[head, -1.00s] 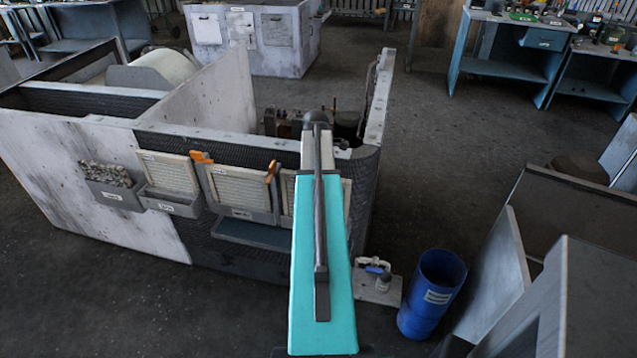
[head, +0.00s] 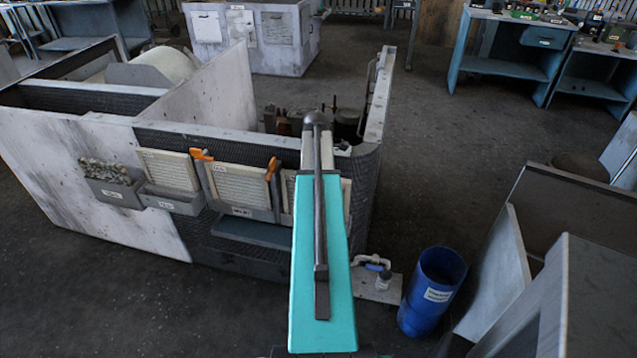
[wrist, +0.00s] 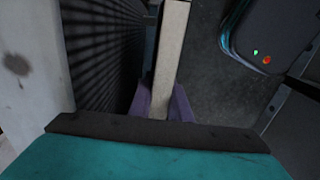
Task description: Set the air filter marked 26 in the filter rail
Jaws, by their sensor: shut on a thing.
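In the wrist view my gripper (wrist: 162,104) has its purple jaws shut on a long pale bar, which looks like the edge of an air filter (wrist: 169,55). In the head view my turquoise arm hides the gripper and most of a pale filter (head: 346,196), whose sides show left and right of the arm. I cannot read 26 on any filter. A framed filter (head: 240,187) stands in a grey holder with orange clips (head: 202,155) at its upper corners. This may be the filter rail. Another filter (head: 168,170) stands in a grey bin to its left.
A dark ribbed wall (wrist: 98,55) runs close on the left of the held bar. A blue barrel (head: 432,292) and a pipe fitting on a board (head: 378,280) stand right of my arm. Floor in front is clear.

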